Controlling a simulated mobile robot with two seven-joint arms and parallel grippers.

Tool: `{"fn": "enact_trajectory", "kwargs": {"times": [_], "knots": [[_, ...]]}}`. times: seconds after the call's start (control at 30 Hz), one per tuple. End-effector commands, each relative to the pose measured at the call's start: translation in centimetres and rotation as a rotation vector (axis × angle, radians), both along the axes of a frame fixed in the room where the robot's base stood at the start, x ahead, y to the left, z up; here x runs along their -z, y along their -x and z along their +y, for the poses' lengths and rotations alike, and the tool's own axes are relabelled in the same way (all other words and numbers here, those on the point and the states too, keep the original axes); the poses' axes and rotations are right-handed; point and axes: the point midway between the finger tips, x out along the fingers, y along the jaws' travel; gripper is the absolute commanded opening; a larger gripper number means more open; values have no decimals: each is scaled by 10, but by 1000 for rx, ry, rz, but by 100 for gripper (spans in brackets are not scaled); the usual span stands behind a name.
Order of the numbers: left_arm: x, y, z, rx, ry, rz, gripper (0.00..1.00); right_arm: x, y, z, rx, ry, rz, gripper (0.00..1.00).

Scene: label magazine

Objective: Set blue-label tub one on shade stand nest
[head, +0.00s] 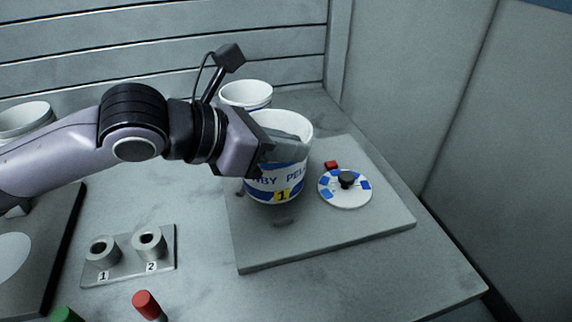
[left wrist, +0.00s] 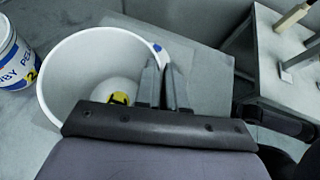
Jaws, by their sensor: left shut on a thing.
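Blue-label tub one (head: 275,183) is white with a blue band, blue lettering and a yellow tag marked 1. My left gripper (head: 288,150) is shut on its upper wall near the rim. The tub is roughly upright over the left part of a grey slab (head: 330,240) and looks slightly raised, with a dark patch below it. In the left wrist view I look into the tub's open mouth (left wrist: 75,75), with the fingers (left wrist: 162,85) at its right wall. No part is clearly recognisable as the shade stand nest. My right gripper is not in view.
A second white tub (head: 246,93) stands behind; the left wrist view shows a tub tagged 2 (left wrist: 14,62). A white dial (head: 345,195) with a black knob and a red block (head: 331,164) are on the slab. A plate (head: 128,275) holds two grey sockets.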

Motion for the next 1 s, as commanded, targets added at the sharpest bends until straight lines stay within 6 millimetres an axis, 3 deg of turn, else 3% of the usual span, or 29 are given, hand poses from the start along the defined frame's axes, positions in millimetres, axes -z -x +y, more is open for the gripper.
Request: {"fn": "enact_trajectory", "kwargs": {"times": [0.2, 0.47, 0.5, 0.53, 0.57, 1.0], "knots": [[33, 0, 0, 0, -1, 3, 0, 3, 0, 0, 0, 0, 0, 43], [35, 0, 0, -1, -2, 1, 0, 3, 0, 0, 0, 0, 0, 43], [35, 0, 0, -1, -2, 1, 22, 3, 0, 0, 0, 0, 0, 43], [35, 0, 0, -1, -2, 1, 32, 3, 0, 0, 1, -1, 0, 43], [35, 0, 0, -1, -2, 1, 35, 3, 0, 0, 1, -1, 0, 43], [30, 4, 8, -2, -1, 0, 35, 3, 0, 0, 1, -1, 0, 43]]}}
